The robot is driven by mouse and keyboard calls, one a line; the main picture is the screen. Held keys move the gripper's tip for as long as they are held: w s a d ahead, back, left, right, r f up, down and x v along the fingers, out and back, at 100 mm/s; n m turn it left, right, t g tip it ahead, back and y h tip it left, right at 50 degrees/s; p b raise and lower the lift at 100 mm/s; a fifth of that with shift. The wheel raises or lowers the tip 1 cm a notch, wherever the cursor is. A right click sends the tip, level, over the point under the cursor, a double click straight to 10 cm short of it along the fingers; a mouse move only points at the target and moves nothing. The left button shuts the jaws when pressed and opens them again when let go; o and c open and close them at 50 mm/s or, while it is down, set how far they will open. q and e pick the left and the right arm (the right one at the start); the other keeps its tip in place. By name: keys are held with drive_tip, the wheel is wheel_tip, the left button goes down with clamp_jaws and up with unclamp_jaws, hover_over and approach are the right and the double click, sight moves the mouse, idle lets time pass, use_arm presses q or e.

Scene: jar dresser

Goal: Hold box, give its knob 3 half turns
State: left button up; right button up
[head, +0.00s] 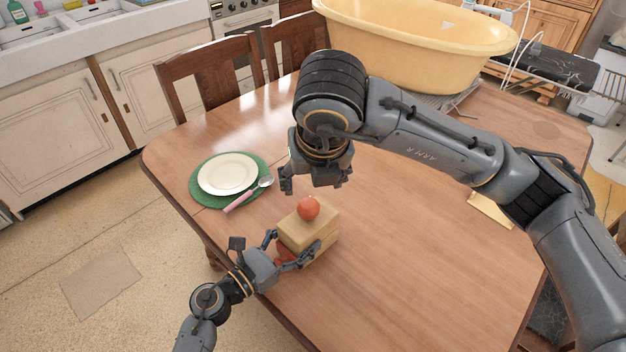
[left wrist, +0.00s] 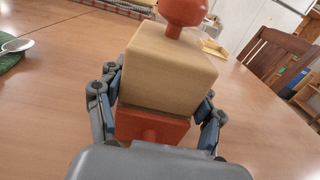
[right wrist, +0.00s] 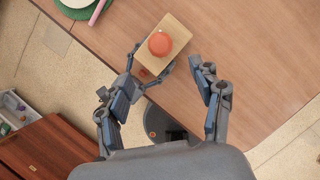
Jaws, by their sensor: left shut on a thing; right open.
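The wooden box (head: 318,238) stands on the table near its front edge, with a red round knob (head: 308,208) on top. In the left wrist view the box (left wrist: 168,70) has a pale upper block above a red lower part (left wrist: 152,127). My left gripper (head: 283,252) is shut on the box, one finger on each side. My right gripper (head: 315,188) is open and empty above and behind the box, pointing down. In the right wrist view the knob (right wrist: 160,44) lies between and beyond its spread fingers, apart from them.
A white plate (head: 227,174) on a green mat (head: 197,193) with a pink-handled spoon (head: 247,195) is left of the box. A large yellow tub (head: 420,45) stands at the back. Chairs (head: 212,75) stand behind the table.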

drive_tip(key=n+g+y, duration=0.4)
drive_tip(key=n, duration=1)
approach(309, 202)
drive_tip(key=x, duration=1)
drive_tip(key=shift+a+f, duration=0.1)
drive_tip(key=c, duration=1.2)
drive_tip(key=shift+o, duration=0.2)
